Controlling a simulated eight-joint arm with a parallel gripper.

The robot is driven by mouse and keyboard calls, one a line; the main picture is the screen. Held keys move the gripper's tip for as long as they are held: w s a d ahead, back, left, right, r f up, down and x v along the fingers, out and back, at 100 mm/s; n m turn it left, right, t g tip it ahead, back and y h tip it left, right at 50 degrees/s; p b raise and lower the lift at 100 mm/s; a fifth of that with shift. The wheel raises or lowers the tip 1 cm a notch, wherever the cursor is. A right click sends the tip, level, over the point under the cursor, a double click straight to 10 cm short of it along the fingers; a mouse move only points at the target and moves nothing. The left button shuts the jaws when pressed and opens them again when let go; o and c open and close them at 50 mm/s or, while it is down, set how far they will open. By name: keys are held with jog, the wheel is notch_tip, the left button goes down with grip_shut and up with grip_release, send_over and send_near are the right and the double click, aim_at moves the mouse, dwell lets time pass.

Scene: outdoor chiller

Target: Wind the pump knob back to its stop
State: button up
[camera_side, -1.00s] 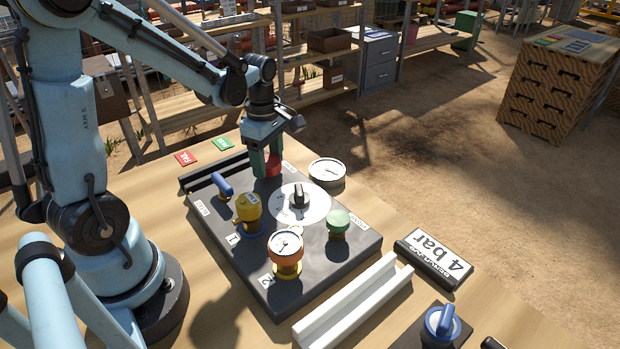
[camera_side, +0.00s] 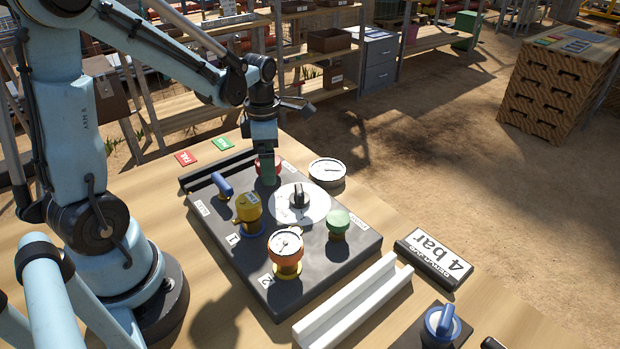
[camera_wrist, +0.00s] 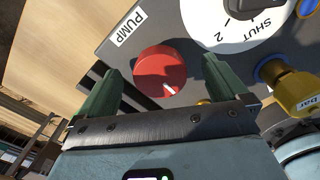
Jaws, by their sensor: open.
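The red pump knob (camera_wrist: 161,72), with a white pointer line, sits by the PUMP label (camera_wrist: 126,28) on the dark panel (camera_wrist: 103,48). In the wrist view its pointer line faces the bottom right. My gripper (camera_wrist: 160,67) is open, with one green finger on each side of the knob. I see gaps between the fingers and the knob; whether either finger touches it I cannot tell. In the side view my gripper (camera_side: 266,176) is over the panel's far corner, pointing down, and a finger hides part of the knob.
A black selector dial (camera_side: 299,196) on a white disc, a yellow valve (camera_side: 248,209), an orange gauge (camera_side: 286,250), a green knob (camera_side: 339,221) and a blue lever (camera_side: 222,184) share the panel. A loose gauge (camera_side: 327,170) and a "4 bar" sign (camera_side: 436,256) stand beside it.

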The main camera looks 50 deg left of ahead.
jog(key=shift+r, duration=3.5)
jog(key=shift+r, duration=0.1)
notch_tip(320, 180, up, 12)
jog(key=s+d+f+m+t, duration=0.2)
jog(key=d+f+m, duration=0.3)
jog(key=m, duration=1)
jog(key=s+d+f+m+t, duration=0.2)
jog(key=d+f+m+t, duration=0.3)
jog(key=m, duration=0.9)
jog(key=shift+d+f+m, duration=0.35)
jog(key=shift+d+m, duration=0.05)
jog(key=shift+d, duration=0.1)
